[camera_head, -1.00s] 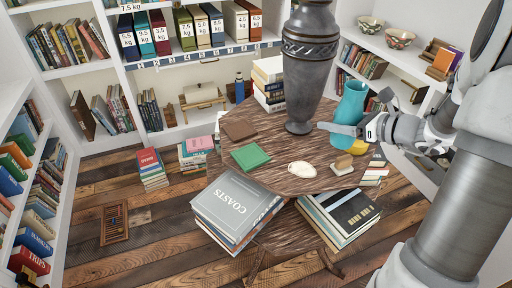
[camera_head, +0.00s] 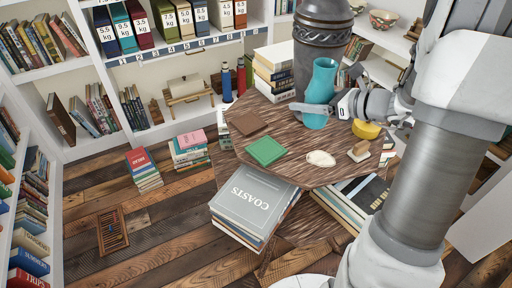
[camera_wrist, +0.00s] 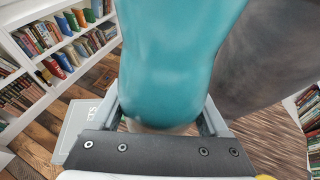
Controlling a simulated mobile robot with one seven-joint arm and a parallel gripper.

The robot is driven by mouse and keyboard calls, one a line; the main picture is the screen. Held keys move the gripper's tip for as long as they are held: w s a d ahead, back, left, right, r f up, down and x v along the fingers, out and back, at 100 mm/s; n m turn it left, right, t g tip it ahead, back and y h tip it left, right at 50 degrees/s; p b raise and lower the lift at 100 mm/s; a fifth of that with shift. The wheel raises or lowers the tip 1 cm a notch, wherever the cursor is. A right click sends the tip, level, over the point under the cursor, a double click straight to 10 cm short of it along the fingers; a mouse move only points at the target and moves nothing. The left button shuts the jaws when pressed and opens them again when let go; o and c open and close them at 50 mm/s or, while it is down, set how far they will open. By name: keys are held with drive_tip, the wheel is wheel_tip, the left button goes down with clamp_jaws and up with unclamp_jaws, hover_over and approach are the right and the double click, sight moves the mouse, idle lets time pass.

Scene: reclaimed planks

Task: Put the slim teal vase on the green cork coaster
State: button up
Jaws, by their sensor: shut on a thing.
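The slim teal vase (camera_head: 322,82) is upright between the jaws of my gripper (camera_head: 312,108). The wrist view shows the teal vase (camera_wrist: 175,60) close up, with a finger of my gripper (camera_wrist: 163,112) on each side of its lower part. My gripper is shut on it. The vase is over the table, right of and behind the green cork coaster (camera_head: 266,152). It looks raised, but the gap beneath it is hard to judge. The coaster lies flat and bare on the wooden table (camera_head: 290,178).
A tall dark vase (camera_head: 318,40) stands close behind the teal vase. A brown square (camera_head: 249,122), a pale oval item (camera_head: 321,159), a small brush-like item (camera_head: 359,151) and a yellow round item (camera_head: 366,129) lie around the coaster. Stacked books (camera_head: 274,75) stand at the back.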

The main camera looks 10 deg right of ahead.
drive_tip(key=b, duration=0.4)
hover_over(260, 145)
drive_tip(key=f, duration=0.7)
drive_tip(key=shift+w+a, duration=0.1)
drive_tip(key=shift+a, duration=0.15)
drive_tip(key=shift+f+b, duration=0.75)
drive_tip(key=shift+f, duration=1.2)
drive_tip(key=shift+f, duration=0.15)
drive_tip(key=o, duration=1.6)
drive_tip(key=shift+c, duration=0.2)
drive_tip(key=shift+d+r, duration=0.2)
drive_tip(key=shift+r, duration=0.1)
drive_tip(key=p+v, duration=0.2)
drive_tip(key=v, duration=0.9)
drive_tip(key=shift+s+p, duration=0.4)
